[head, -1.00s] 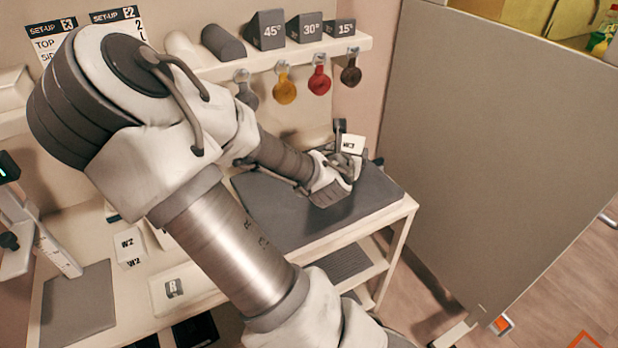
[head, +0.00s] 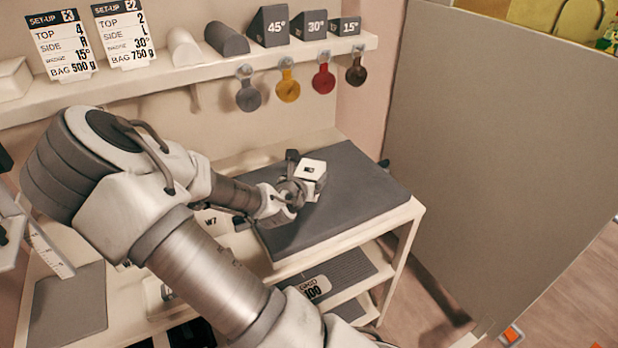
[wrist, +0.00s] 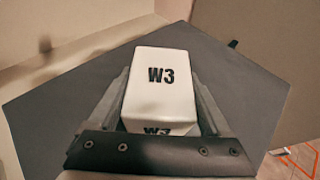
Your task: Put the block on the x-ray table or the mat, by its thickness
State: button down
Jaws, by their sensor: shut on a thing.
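The block is white and marked W3 (wrist: 161,83); in the head view it shows as a white box (head: 312,170). My gripper (head: 300,184) is shut on it, one finger on each side. The block is over the dark grey slab (head: 360,205) on the white bench, which I take for the x-ray table; it also fills the wrist view (wrist: 55,105). I cannot tell whether the block touches the slab. A smaller grey mat (head: 65,305) lies at the lower left, beside a ruler-like gauge (head: 45,245).
A tall grey panel (head: 500,150) stands right of the slab. A shelf (head: 200,75) with wedges (head: 270,28) and hanging coloured tags (head: 288,85) runs behind. A white block marked W7 (head: 212,221) is left of the slab. The slab's right side is clear.

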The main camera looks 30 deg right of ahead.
grip_release()
jog(key=shift+f, duration=0.1)
jog(key=shift+r, duration=0.2)
jog(key=shift+s+a+r, duration=0.1)
jog(key=shift+s+a, duration=0.05)
jog(key=shift+a, duration=0.1)
jog(key=p+v, duration=0.3)
jog(key=v, duration=0.8)
jog(key=shift+s+a+p, duration=0.15)
jog(key=shift+p, duration=0.25)
jog(key=shift+s, duration=0.1)
